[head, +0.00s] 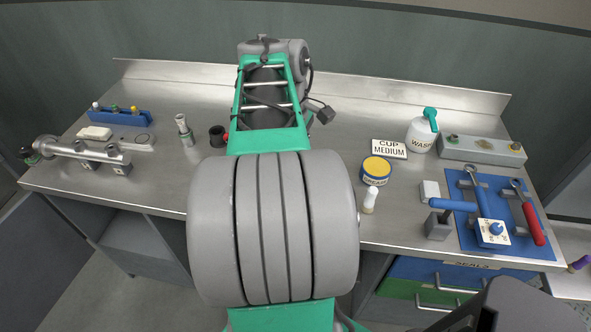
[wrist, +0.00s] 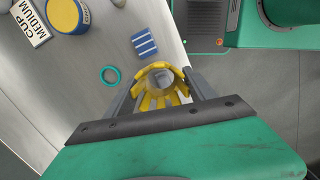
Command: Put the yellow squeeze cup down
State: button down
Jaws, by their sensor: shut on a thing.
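The yellow squeeze cup (wrist: 160,98) shows in the wrist view as a slotted, finger-like ring around a round opening. My gripper (wrist: 158,88) is shut on it, with one dark finger on each side. The cup appears over the front edge of the steel bench (wrist: 100,115); I cannot tell its height above the top or whether it touches anything. In the head view my own arm hides the gripper, the cup and the middle of the bench.
A teal ring (wrist: 110,76) and a blue-striped block (wrist: 145,43) lie near the cup. The grease tin (head: 376,171), "CUP MEDIUM" sign (head: 389,149), wash bottle (head: 420,134) and blue tool mat (head: 466,238) are to the right. Bare steel shows at left in the wrist view.

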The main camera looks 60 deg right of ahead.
jog(key=shift+s+d+f+p, duration=0.25)
jog(key=shift+s+d+f, duration=0.3)
jog(key=shift+d+f, duration=1.45)
jog(key=shift+s+d+f+p, duration=0.25)
jog(key=shift+s+d+f, duration=0.3)
jog(key=shift+d+f, duration=1.5)
jog(key=shift+s+d+f+p, duration=0.25)
jog(key=shift+s+d+f, duration=0.3)
jog(key=shift+d+f, duration=1.45)
jog(key=shift+a+f, duration=0.1)
jog(key=shift+a, duration=0.05)
jog(key=shift+f, duration=0.15)
jog(key=c, duration=0.6)
grip_release()
